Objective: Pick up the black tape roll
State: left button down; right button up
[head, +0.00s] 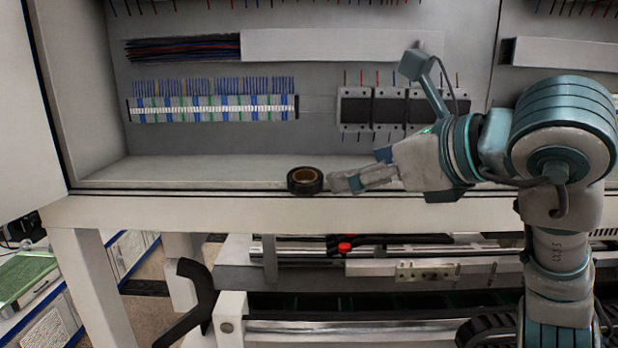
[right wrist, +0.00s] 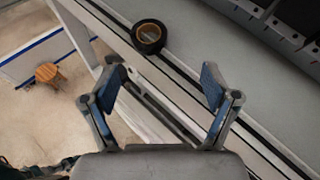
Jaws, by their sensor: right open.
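The black tape roll (head: 305,181) lies flat on the front ledge of the cabinet in the head view, with a tan core. In the right wrist view the tape roll (right wrist: 149,36) lies beyond the fingertips, a little left of the middle between them. My right gripper (head: 345,182) comes in from the right, just to the right of the roll. The right wrist view shows its two blue-padded fingers (right wrist: 163,84) spread wide with nothing between them. My left gripper does not show in the head view.
The grey cabinet ledge (head: 200,178) is clear to the left of the roll. A terminal strip (head: 213,108) and grey modules (head: 375,107) are mounted on the back panel. A white beam (head: 250,211) runs along the front. A wooden stool (right wrist: 47,73) stands on the floor below.

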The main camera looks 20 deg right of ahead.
aim_at(298, 178)
jog(key=x, duration=0.3)
jog(key=a+p+x, duration=0.1)
jog(key=x, duration=0.2)
jog(key=p+x, duration=0.1)
jog(key=x, duration=0.2)
jog(key=shift+a, duration=0.55)
jog(key=shift+w+d+f, duration=0.1)
jog(key=shift+w+f, duration=0.05)
jog(key=shift+d, duration=0.25)
jog(key=shift+c, duration=1)
jog(key=shift+s, duration=0.25)
jog(key=c, duration=1)
jog(key=shift+w+a, duration=0.1)
jog(key=shift+a, duration=0.15)
jog(key=shift+c, duration=0.2)
